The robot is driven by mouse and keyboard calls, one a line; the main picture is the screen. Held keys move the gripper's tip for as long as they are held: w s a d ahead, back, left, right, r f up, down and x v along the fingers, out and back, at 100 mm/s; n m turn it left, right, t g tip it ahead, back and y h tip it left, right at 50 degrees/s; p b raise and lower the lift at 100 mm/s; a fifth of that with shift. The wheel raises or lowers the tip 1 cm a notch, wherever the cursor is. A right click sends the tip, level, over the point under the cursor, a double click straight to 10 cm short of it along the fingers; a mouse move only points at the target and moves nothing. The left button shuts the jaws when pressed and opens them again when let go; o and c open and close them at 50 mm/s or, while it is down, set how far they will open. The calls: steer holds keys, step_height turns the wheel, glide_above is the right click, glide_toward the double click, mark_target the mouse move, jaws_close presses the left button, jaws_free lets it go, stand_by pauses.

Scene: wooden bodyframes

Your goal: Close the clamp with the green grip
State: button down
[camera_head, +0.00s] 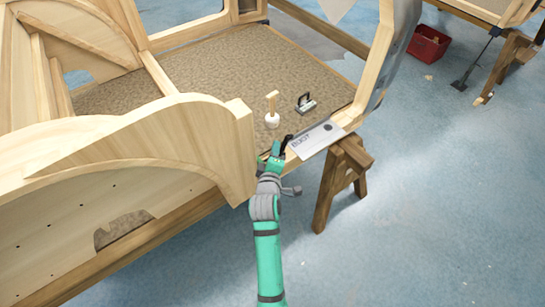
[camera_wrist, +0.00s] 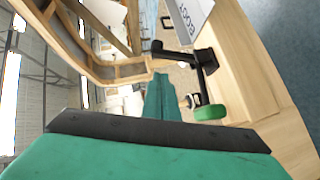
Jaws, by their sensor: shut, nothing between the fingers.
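The black clamp (camera_wrist: 190,58) sits by the wooden rail, beside the white "BOOT" plate, in the wrist view. A dark lever runs from it down to a rounded green grip (camera_wrist: 209,113), which lies just beyond the black edge of my gripper's near part. In the head view the dark part of the clamp (camera_head: 287,142) shows at the frame's edge, right by my gripper (camera_head: 273,156). The grip is hard to separate from my green gripper there. My gripper is shut and empty. I cannot tell whether it touches the grip.
The printed plate (camera_head: 318,139) lies on the rail right of the clamp. A white-headed mallet (camera_head: 272,119) and a black-handled tool (camera_head: 306,103) stand on the brown floor panel (camera_head: 215,75). A curved wooden panel (camera_head: 185,140) rises close left of my gripper. A trestle (camera_head: 342,175) supports the frame.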

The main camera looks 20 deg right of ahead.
mark_target(283, 147)
steer(key=shift+w+d+f, duration=0.2)
steer(key=shift+d+f, duration=0.1)
steer(key=shift+d, duration=0.45)
steer(key=shift+w+d+f, duration=0.2)
steer(key=shift+d+f, duration=0.05)
steer(key=shift+d, duration=0.45)
